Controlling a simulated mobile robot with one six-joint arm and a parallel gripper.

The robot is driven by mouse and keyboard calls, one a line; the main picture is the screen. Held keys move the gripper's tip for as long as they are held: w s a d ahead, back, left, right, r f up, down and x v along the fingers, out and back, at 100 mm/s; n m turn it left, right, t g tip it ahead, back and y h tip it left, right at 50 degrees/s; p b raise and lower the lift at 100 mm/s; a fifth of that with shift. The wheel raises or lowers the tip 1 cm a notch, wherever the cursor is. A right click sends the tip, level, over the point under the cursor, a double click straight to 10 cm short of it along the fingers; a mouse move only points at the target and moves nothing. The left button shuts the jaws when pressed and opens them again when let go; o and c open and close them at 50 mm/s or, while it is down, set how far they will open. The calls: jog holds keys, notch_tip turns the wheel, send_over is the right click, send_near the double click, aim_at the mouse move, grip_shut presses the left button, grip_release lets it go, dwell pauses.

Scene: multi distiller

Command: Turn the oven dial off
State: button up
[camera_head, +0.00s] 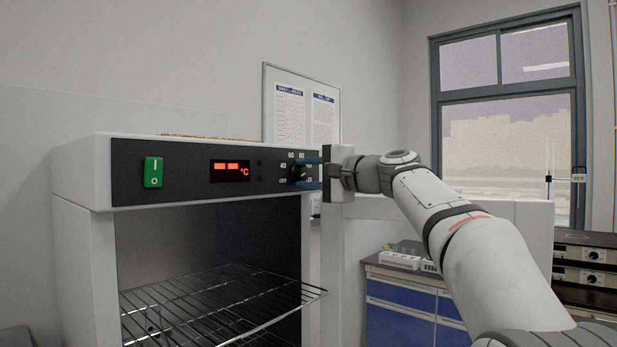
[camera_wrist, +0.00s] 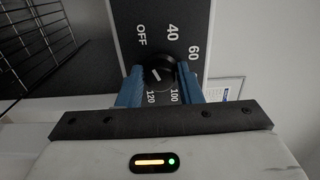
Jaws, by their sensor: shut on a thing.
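The oven's black dial (camera_head: 297,173) is at the right end of its dark control panel (camera_head: 200,185), with white marks around it. In the wrist view the dial (camera_wrist: 158,70) sits between my gripper's two blue fingers, with OFF, 40, 60, 100 and 120 readable around it. A short white mark shows on the dial's face; I cannot tell exactly which number it points to. My gripper (camera_head: 307,172), which also shows in the wrist view (camera_wrist: 158,88), is shut on the dial. The red display (camera_head: 230,170) shows dashes and °C.
A green power switch (camera_head: 153,172) is on the panel's left. The oven's door (camera_head: 455,208) stands open to the right, and wire racks (camera_head: 215,295) show inside. A blue-fronted cabinet (camera_head: 400,320) and stacked equipment (camera_head: 585,265) stand farther right.

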dwell(0.3)
jog(key=o, duration=0.9)
jog(key=b+v, duration=0.1)
jog(key=v, duration=0.6)
jog(key=shift+s+d, duration=0.2)
jog(key=shift+d, duration=0.1)
